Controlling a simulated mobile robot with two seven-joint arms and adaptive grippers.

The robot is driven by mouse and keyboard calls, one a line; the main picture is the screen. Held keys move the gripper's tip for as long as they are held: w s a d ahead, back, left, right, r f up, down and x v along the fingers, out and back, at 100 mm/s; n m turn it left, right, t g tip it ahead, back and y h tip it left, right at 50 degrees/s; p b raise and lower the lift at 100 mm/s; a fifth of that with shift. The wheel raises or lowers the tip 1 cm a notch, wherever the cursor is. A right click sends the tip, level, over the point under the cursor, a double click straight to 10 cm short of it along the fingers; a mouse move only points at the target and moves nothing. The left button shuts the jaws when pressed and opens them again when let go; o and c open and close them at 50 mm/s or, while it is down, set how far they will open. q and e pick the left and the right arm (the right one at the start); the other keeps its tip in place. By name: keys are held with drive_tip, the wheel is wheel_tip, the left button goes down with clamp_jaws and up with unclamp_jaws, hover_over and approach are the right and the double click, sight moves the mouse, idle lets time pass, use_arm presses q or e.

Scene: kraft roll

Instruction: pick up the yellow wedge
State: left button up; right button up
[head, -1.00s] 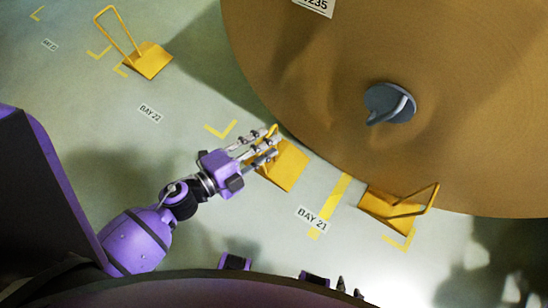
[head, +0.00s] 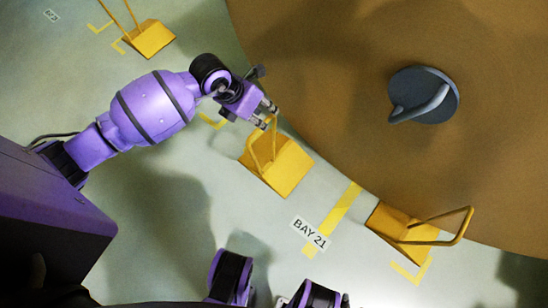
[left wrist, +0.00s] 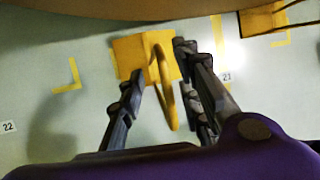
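A yellow wedge (head: 285,168) with an upright loop handle lies on the floor beside the big brown roll (head: 340,130). My left gripper (head: 267,114) is at the top of that handle, its fingers pointing down toward it. In the left wrist view the gripper (left wrist: 160,70) is open, with one finger on each side of the yellow handle (left wrist: 166,90); the wedge's plate (left wrist: 130,55) lies beyond. I cannot tell whether a finger touches the handle.
A second yellow wedge (head: 390,228) with a handle sits against the roll at the right, and a third (head: 150,38) stands at the upper left. A grey hub (head: 425,97) sticks out of the roll's face. Floor left of the BAY 21 label (head: 309,233) is clear.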

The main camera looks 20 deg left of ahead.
sight(268, 118)
use_arm(q)
drive_tip(key=b+x, duration=0.1)
drive_tip(key=x, duration=0.3)
drive_tip(key=shift+d+f+b, duration=0.2)
drive_tip(key=shift+f+b, duration=0.1)
drive_tip(key=shift+f, duration=0.05)
drive_tip(key=shift+r, duration=0.1)
clamp_jaws()
drive_tip(key=shift+r, duration=0.1)
